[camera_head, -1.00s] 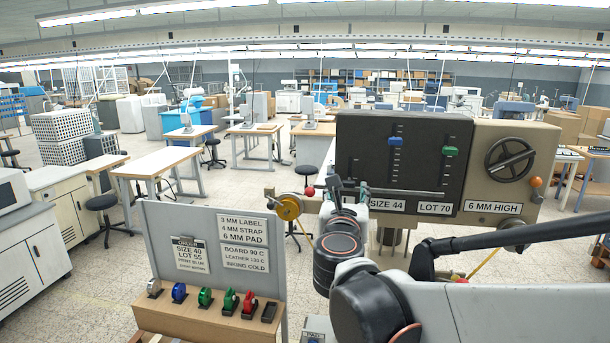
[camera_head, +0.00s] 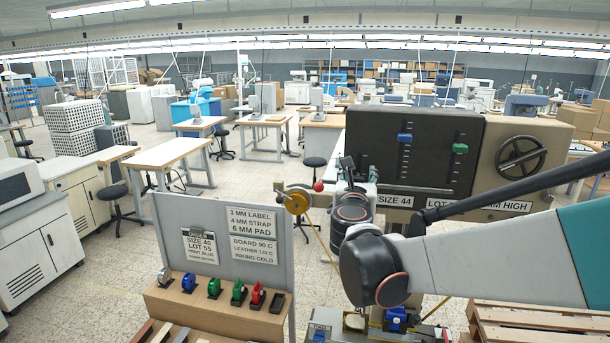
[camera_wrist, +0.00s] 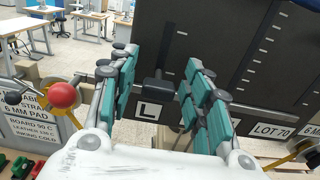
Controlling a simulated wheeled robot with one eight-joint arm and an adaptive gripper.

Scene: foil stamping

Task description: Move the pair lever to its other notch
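A black lever handle (camera_wrist: 158,91) sticks out of the dark panel just above a plate marked L (camera_wrist: 148,111). I take it to be the pair lever. In the wrist view my gripper (camera_wrist: 160,72) is open, with its teal-padded fingers spread on either side of the handle. I cannot tell whether either finger touches it. In the head view my gripper (camera_head: 356,172) is at the left end of the dark panel (camera_head: 430,145). There the lever is hidden behind my gripper and wrist.
A red ball knob (camera_wrist: 62,94) and a yellow wheel (camera_head: 297,201) are left of my gripper. Blue (camera_head: 405,138) and green (camera_head: 460,149) sliders and a black handwheel (camera_head: 520,157) are to the right. A sign board (camera_head: 228,240) stands at lower left.

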